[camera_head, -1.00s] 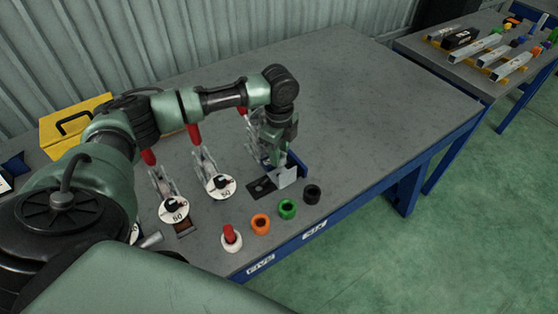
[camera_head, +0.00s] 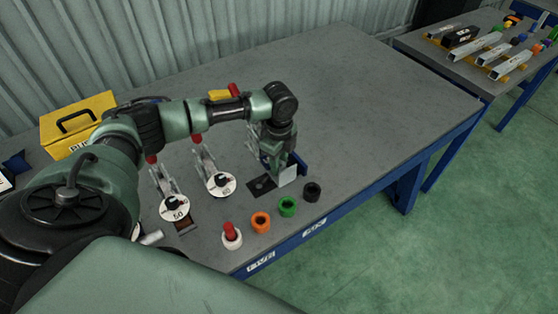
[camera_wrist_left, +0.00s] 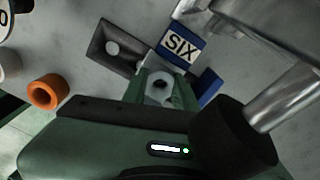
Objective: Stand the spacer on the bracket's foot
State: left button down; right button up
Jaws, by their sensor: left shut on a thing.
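My left gripper (camera_head: 279,166) points down near the table's front edge, shut on a small pale piece. In the left wrist view the fingers (camera_wrist_left: 162,88) enclose a whitish part with a dark hole, probably the spacer (camera_wrist_left: 158,93); the fingers hide much of it. A pale grey plate (camera_head: 288,176) shows beside the fingertips, with a blue upright piece (camera_head: 300,164) behind it. Contact beneath the held piece cannot be told. My right gripper is out of view.
Black (camera_head: 312,193), green (camera_head: 287,207), orange (camera_head: 261,223) and white (camera_head: 231,237) rings stand along the front edge. Red-handled clamps with round discs (camera_head: 221,185) stand left of the gripper. A yellow box (camera_head: 78,124) is far left. The table's right side is clear.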

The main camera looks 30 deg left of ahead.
pick_arm(q)
jog(key=c, duration=1.1)
grip_release()
notch_tip(320, 180, up, 13)
jog(key=b, duration=0.2)
jog(key=shift+r, duration=0.15)
